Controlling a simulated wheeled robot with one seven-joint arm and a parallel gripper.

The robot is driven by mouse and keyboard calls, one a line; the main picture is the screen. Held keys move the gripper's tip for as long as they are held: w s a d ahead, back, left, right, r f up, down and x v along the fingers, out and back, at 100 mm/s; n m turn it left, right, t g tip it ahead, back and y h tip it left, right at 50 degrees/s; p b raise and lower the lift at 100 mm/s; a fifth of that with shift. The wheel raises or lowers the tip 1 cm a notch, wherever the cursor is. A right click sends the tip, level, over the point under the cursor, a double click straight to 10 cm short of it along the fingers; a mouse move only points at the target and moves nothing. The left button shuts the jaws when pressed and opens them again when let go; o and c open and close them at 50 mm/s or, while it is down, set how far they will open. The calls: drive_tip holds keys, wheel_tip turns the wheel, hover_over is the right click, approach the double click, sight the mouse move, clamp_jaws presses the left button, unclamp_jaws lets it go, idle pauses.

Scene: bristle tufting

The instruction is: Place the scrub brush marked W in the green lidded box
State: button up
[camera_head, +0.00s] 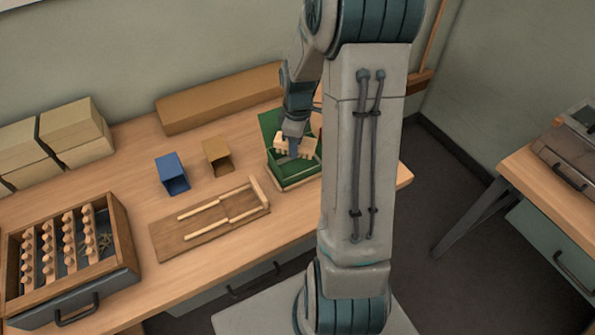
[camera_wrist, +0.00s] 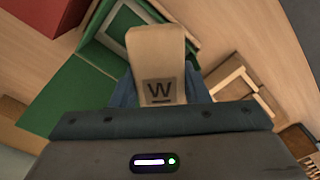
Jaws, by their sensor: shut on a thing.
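The scrub brush marked W (camera_wrist: 158,65) is a pale wooden block with a dark W label, seen large in the wrist view. My gripper (camera_head: 294,143) is shut on it. In the head view the brush (camera_head: 282,143) is in the gripper at the green lidded box. The green lidded box (camera_head: 297,184) is open, with its green lid (camera_head: 268,124) raised at the back. In the wrist view the green lid (camera_wrist: 68,92) shows at left and part of the box behind the brush. The brush seems to be over the box opening; its height above the floor cannot be told.
A blue open bin (camera_head: 171,172) and a brown open bin (camera_head: 217,157) stand left of the box. A wooden board with rails (camera_head: 210,218) lies in front. A tray of pegs (camera_head: 68,245) is at front left. Cartons (camera_head: 75,132) and a long brown box (camera_head: 218,98) line the wall.

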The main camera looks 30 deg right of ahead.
sight(298, 167)
drive_tip(key=s+d+r+n+b, duration=0.1)
drive_tip(key=s+d+n+b, duration=0.3)
drive_tip(key=s+d+n, duration=0.2)
drive_tip(key=d+n, duration=0.2)
drive_tip(key=d, duration=0.1)
drive_tip(key=shift+s+r+n+b, duration=0.2)
drive_tip(key=shift+s+n+b, duration=0.1)
drive_tip(key=shift+s, duration=0.1)
drive_tip(key=w+a+f, duration=0.2)
drive_tip(key=w, duration=0.1)
drive_tip(key=w+a+f, duration=0.2)
drive_tip(key=w+a, duration=0.1)
drive_tip(key=w+a+f, duration=0.2)
drive_tip(key=w+f, duration=0.1)
drive_tip(key=shift+a, duration=0.2)
drive_tip(key=shift+c, duration=0.8)
drive_tip(key=shift+f, duration=1.95)
drive_tip(key=o, duration=1.3)
drive_tip(key=shift+s, duration=0.1)
drive_tip(key=shift+c, duration=0.2)
